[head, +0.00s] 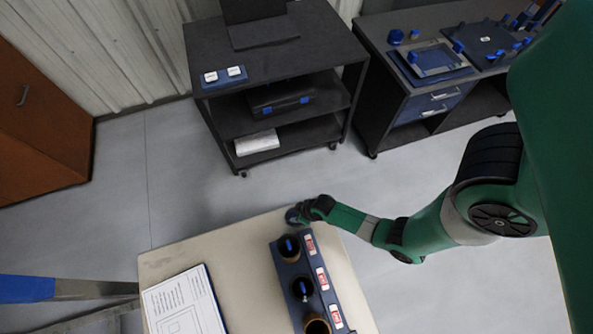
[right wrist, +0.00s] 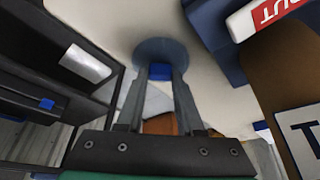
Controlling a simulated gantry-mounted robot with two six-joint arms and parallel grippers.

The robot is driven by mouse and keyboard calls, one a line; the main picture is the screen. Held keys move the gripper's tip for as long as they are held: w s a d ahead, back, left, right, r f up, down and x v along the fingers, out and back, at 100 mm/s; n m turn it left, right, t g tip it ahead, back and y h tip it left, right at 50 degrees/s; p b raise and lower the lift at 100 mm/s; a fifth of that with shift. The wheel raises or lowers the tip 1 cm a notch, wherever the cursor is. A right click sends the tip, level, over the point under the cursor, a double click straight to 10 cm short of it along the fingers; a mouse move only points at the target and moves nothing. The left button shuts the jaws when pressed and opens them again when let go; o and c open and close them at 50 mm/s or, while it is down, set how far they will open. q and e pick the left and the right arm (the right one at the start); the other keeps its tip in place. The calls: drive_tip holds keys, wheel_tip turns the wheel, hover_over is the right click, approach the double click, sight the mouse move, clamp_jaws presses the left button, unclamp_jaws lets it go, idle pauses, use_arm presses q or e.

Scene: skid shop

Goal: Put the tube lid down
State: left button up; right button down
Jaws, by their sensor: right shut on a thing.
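My right gripper (head: 297,213) is at the far edge of the beige table, just beyond the far end of the tube rack. In the right wrist view, its two fingers (right wrist: 159,76) are shut on the blue knob of a round, grey-blue tube lid (right wrist: 160,48). The lid's disc shows flat against the beige tabletop; I cannot tell whether it touches it. The dark blue tube rack (head: 283,275) holds a row of round tube openings with blue pieces inside and red-and-white labels along its right side. My left gripper is not in view.
A paper sheet (head: 184,304) lies on the beige table (head: 215,250) left of the rack, with bare tabletop between. Beyond the table, across open floor, stand a dark shelf cart (head: 272,52) and a dark bench (head: 385,75) with blue fixtures. A brown cabinet (head: 38,110) is at left.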

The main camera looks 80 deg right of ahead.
drive_tip(key=shift+f, duration=0.45)
drive_tip(key=c, duration=0.5)
unclamp_jaws()
drive_tip(key=shift+c, duration=0.2)
drive_tip(key=shift+s+r, duration=0.1)
drive_tip(key=shift+r, duration=0.25)
drive_tip(key=p+v, duration=0.6)
drive_tip(key=v, duration=0.5)
drive_tip(key=shift+s+r, duration=0.25)
